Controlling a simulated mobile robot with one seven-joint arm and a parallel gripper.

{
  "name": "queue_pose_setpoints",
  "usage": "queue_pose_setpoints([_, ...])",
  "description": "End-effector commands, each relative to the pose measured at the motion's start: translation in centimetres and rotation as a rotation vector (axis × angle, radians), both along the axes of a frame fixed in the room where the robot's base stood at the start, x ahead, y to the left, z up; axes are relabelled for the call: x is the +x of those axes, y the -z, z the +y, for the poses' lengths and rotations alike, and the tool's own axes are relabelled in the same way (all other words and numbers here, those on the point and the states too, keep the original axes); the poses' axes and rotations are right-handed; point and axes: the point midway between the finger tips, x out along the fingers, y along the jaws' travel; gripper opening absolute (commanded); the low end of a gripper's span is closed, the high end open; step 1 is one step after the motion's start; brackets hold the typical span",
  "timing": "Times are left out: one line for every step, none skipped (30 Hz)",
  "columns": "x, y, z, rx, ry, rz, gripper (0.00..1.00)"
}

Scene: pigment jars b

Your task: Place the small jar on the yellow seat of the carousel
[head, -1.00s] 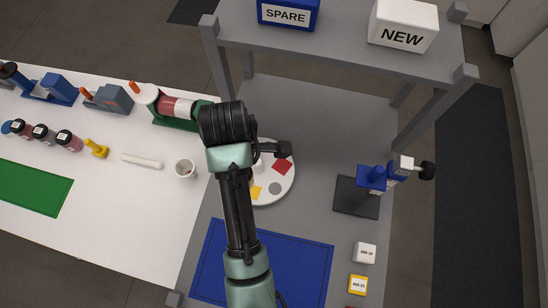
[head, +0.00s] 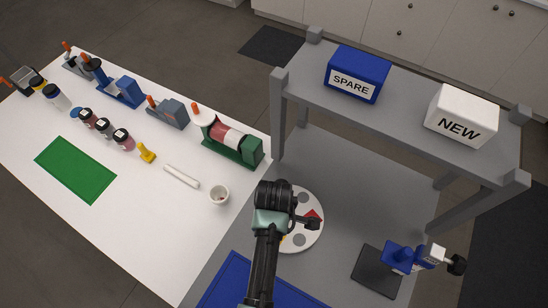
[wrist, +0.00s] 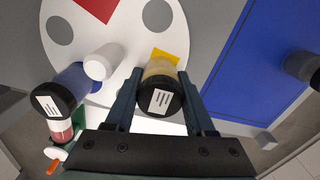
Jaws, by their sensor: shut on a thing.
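The carousel is a white disc (head: 314,238) on the grey bench, partly hidden by my arm in the head view. In the wrist view its rim (wrist: 120,38) shows, with the yellow seat (wrist: 167,54) near one edge. My gripper (wrist: 158,78) is shut on the small jar (wrist: 160,98), which has an amber body, black lid and white label. The jar's base overlaps the yellow seat in the wrist view; I cannot tell whether it touches. In the head view, my fingers and the jar are hidden behind my wrist.
A blue jar (wrist: 67,90) and a white knob (wrist: 100,62) stand left of the held jar. A blue mat (wrist: 265,60) lies to the right. A shelf with SPARE (head: 357,75) and NEW (head: 462,115) boxes rises behind. A white cup (head: 219,195) stands on the left table.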

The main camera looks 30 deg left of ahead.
Motion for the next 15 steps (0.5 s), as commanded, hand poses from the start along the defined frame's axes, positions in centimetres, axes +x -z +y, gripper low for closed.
queue_pose_setpoints([0.03,-0.03,0.0,0.0,0.0,-0.001,0.0])
queue_pose_setpoints([0.03,-0.04,0.0,0.0,0.0,-0.001,0.0])
queue_pose_setpoints([0.03,-0.03,0.0,0.0,0.0,-0.001,0.0])
queue_pose_setpoints([0.03,0.0,0.0,0.0,0.0,-0.001,0.0])
queue_pose_setpoints([0.03,0.08,0.0,0.0,0.0,-0.001,0.0])
queue_pose_setpoints([0.02,0.23,0.0,0.0,0.0,0.0,0.0])
queue_pose_setpoints([0.01,0.33,0.0,0.0,0.0,0.0,0.0])
queue_pose_setpoints([0.02,0.28,0.01,0.0,0.0,0.0,0.58])
queue_pose_setpoints([0.02,0.24,0.01,0.0,0.0,0.0,0.65])
queue_pose_setpoints([0.01,0.24,0.01,0.0,0.0,0.0,0.71])
queue_pose_setpoints([0.01,0.24,0.01,0.0,0.0,0.0,0.76])
queue_pose_setpoints([0.01,0.24,0.01,0.0,0.0,0.0,0.83])
queue_pose_setpoints([0.01,0.23,0.01,0.0,0.0,0.0,0.84])
queue_pose_setpoints([0.01,0.23,0.01,0.0,0.0,0.0,0.84])
queue_pose_setpoints([0.01,0.23,0.01,0.0,0.0,0.0,0.84])
